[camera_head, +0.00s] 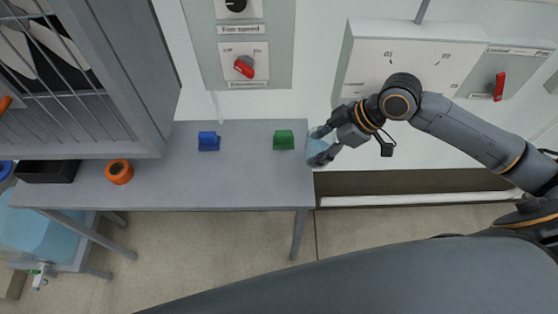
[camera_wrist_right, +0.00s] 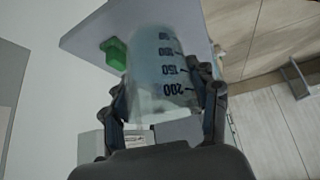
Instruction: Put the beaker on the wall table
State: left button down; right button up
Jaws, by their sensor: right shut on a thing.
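The beaker (camera_wrist_right: 158,80) is clear with dark volume marks and a bluish tint. My right gripper (camera_wrist_right: 165,105) is shut on it, with a finger on each side. In the head view the right gripper (camera_head: 322,146) holds the beaker (camera_head: 317,152) at the right end of the grey wall table (camera_head: 240,180). The fingers partly hide the beaker there. I cannot tell whether it touches the table top. The table corner (camera_wrist_right: 85,40) also shows behind the beaker in the wrist view. My left gripper is not in view.
A green block (camera_head: 284,140), a blue block (camera_head: 208,141), an orange roll (camera_head: 119,172) and a black tray (camera_head: 48,170) are on the table. A barred cabinet (camera_head: 110,70) stands over its left part. Wall boxes with red switches hang behind. The table's middle front is clear.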

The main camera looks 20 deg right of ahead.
jog(key=w+a+f, duration=0.1)
jog(key=a+f, duration=0.1)
jog(key=w+a+f+p, duration=0.1)
jog(key=a+f, duration=0.1)
jog(key=a, duration=0.1)
jog(key=w+a+f, duration=0.1)
jog(key=a+f, duration=0.1)
jog(key=shift+w+a+f+p, duration=0.15)
jog(key=shift+w+f+p, duration=0.15)
jog(key=shift+f, duration=0.1)
jog(key=f, duration=0.1)
jog(key=f+p, duration=0.1)
jog(key=f, duration=0.1)
jog(key=shift+a, duration=0.3)
jog(key=shift+w+f, duration=0.1)
jog(key=shift+f, duration=0.35)
jog(key=o, duration=1.4)
jog(key=shift+f, duration=0.1)
jog(key=shift+c, duration=0.2)
